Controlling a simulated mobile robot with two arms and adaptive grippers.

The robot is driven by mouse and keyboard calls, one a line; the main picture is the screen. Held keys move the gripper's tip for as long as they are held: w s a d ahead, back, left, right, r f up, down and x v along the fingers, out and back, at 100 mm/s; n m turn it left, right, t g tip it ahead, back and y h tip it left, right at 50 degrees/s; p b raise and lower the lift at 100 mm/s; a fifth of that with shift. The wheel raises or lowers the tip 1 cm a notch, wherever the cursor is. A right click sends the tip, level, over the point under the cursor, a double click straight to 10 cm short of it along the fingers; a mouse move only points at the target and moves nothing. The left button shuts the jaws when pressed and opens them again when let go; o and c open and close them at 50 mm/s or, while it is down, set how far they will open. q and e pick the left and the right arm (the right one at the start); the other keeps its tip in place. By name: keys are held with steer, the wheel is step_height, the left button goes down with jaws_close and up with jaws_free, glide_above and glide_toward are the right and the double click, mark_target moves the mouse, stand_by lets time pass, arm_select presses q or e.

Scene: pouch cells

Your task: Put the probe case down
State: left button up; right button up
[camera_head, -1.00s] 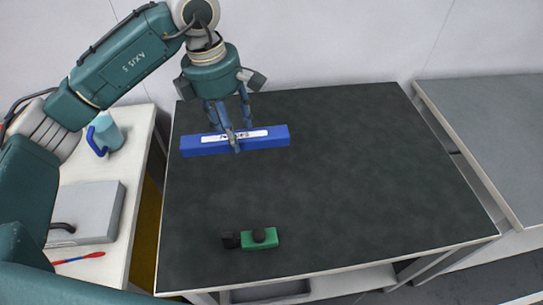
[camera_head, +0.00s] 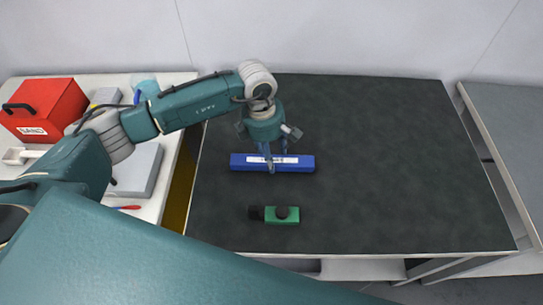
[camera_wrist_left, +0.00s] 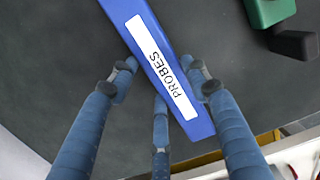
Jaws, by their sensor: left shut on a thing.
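The probe case (camera_head: 240,162) is a long blue box with a white label reading PROBES, over the left part of the dark table top. My left gripper (camera_head: 270,168) comes down from above and is shut on it near its middle. In the left wrist view the case (camera_wrist_left: 143,48) runs diagonally between the blue fingers (camera_wrist_left: 160,95). I cannot tell whether its underside touches the table. My right gripper is not in view.
The dark table (camera_head: 400,160) is clear to the right. On the left bench are a red SAND box (camera_head: 45,108) and a grey case (camera_head: 138,172).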

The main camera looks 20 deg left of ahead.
arm_select(q)
step_height(320, 180, down, 2)
steer(key=shift+f, duration=0.25)
steer(key=o, duration=1.2)
steer(key=shift+r, duration=0.1)
